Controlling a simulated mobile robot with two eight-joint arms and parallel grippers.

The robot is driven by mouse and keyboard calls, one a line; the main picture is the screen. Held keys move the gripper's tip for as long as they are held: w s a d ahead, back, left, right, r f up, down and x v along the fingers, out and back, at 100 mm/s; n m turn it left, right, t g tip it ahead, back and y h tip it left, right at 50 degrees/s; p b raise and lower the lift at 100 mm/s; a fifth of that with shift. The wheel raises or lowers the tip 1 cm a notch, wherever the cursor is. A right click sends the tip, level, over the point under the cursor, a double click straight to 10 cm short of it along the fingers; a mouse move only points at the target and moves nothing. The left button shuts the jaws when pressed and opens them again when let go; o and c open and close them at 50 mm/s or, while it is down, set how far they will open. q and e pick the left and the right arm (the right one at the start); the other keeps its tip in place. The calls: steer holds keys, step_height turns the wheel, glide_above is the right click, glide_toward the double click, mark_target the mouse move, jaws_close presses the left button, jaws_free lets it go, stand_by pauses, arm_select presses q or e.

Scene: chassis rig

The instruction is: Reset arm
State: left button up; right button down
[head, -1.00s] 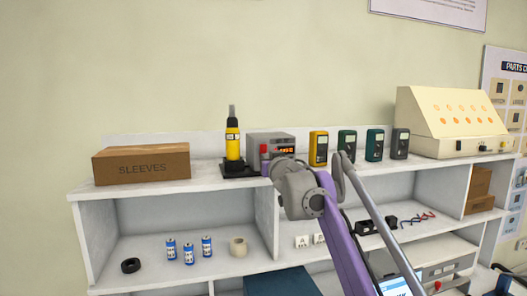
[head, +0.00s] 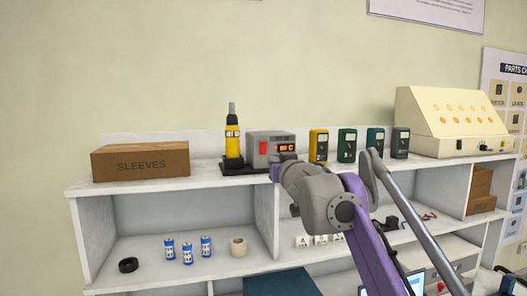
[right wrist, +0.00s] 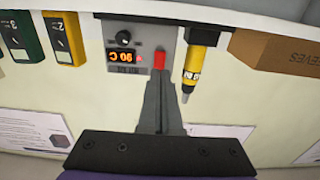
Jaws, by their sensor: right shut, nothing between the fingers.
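My right gripper (right wrist: 162,82) is shut and empty in the right wrist view. Its fingers point at the front of the grey soldering station, near the red switch (right wrist: 160,60); I cannot tell whether they touch. In the head view my right gripper (head: 275,170) is small and mostly hidden by my own wrist, just below the soldering station (head: 268,138). The station's red switch (head: 263,147) and lit orange display (head: 286,148) are visible there. My left gripper is in neither view.
A yellow iron (head: 232,142) stands in its holder left of the station, beside a SLEEVES box (head: 140,161). Several meters (head: 347,145) and a cream panel box (head: 450,120) stand to the right on the white shelf (head: 210,178).

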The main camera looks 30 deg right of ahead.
steer(key=shift+w, duration=0.1)
stand_by(0.3)
steer(key=s+a+f+n+g+y, duration=0.1)
steer(key=s+a+f+g, duration=0.3)
steer(key=s+f, duration=0.7)
steer(key=s+a+f+n+g+y, duration=0.1)
steer(key=s+a+f+g, duration=0.3)
steer(key=f, duration=2)
steer(key=s+a+f+g+y, duration=0.2)
steer(key=s+a+f+g, duration=0.2)
steer(key=s+a+f, duration=0.8)
steer(key=s+f, duration=0.5)
steer(key=s, duration=0.2)
steer(key=shift+f+n, duration=0.25)
steer(key=shift+n, duration=0.15)
steer(key=shift+d, duration=0.1)
